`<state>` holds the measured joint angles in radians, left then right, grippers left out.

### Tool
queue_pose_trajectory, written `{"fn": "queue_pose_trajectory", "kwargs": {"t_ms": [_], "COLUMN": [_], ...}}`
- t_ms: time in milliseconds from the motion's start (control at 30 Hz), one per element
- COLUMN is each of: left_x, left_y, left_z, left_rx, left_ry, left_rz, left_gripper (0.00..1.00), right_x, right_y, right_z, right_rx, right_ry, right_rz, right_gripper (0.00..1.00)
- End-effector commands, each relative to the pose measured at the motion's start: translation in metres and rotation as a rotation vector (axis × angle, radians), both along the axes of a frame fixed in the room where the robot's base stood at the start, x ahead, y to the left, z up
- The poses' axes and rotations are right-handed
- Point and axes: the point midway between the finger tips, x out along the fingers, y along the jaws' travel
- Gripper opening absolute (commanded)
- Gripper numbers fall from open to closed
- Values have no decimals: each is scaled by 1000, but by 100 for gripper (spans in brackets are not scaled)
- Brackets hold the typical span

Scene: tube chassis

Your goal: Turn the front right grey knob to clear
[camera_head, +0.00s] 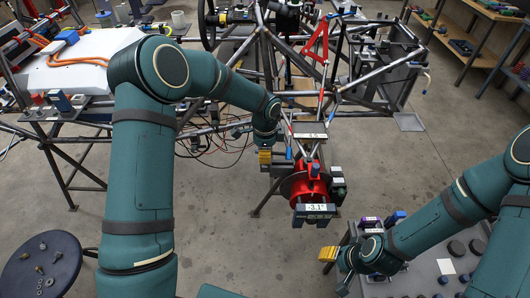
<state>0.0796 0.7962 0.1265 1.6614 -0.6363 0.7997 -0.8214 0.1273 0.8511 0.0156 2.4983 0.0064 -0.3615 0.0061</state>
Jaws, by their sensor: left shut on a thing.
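A red clamp-like fixture (308,186) stands at the middle, below the tube frame. It has a small readout (317,207) showing -3.1° at its near end and a grey plate (308,130) reading 0.5 above. Dark blocks flank it, and I cannot make out clearly which part is the front right grey knob. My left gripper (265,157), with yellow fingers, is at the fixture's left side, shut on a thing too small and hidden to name. My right gripper (328,254), also yellow-tipped, is at lower right, apart from the fixture; its opening does not show.
The tube chassis (270,50) fills the back. A grey cart (440,275) with dark round items stands under my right arm. A round dark stool (40,262) with small hardware is at lower left. Shelves (495,12) are at upper right. The floor between fixture and stool is clear.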

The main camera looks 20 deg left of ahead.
Motion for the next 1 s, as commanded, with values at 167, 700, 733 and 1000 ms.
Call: {"fn": "queue_pose_trajectory", "kwargs": {"t_ms": [167, 700, 733, 1000], "left_x": [0, 0, 0, 1], "left_y": [0, 0, 0, 0], "left_z": [0, 2, 4, 47], "left_rx": [0, 0, 0, 0], "left_ry": [0, -1, -1, -5], "left_rz": [-1, 1, 1, 2], "left_gripper": [0, 54, 54, 54], "right_x": [0, 0, 0, 0], "right_y": [0, 0, 0, 0], "right_z": [0, 0, 0, 0], "right_rx": [0, 0, 0, 0], "right_ry": [0, 0, 0, 0], "right_rz": [0, 0, 0, 0], "right_gripper": [50, 50, 50, 50]}}
